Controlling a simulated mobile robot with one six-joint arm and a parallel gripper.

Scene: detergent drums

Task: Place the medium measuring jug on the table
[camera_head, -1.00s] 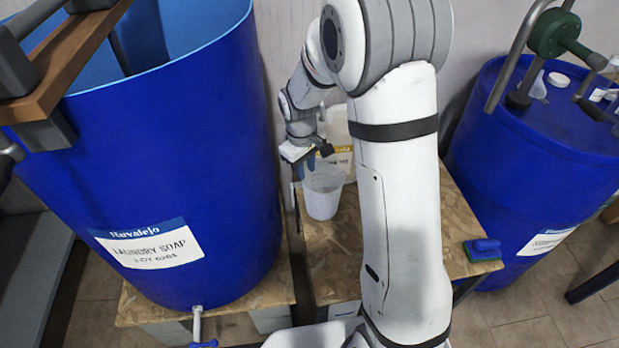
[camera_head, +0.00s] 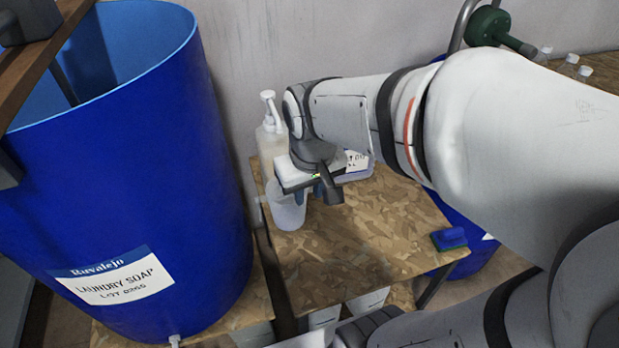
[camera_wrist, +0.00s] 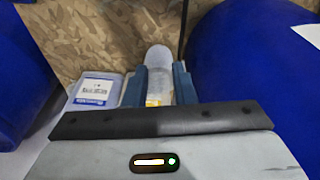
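The measuring jug (camera_head: 287,212) is a translucent whitish cup, upright at the left side of the chipboard table (camera_head: 370,240). I cannot tell whether its base touches the board. My gripper (camera_head: 308,192) points down at the jug's right rim and covers part of it; its blue fingers appear shut on the jug. In the wrist view my gripper's fingers (camera_wrist: 161,82) stand close together with a pale translucent piece between them; its outline is unclear.
A blue laundry soap drum (camera_head: 120,190) stands close on the left. A pump bottle (camera_head: 268,135) and a labelled pale container (camera_head: 359,162) stand at the back. The middle of the table is clear.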

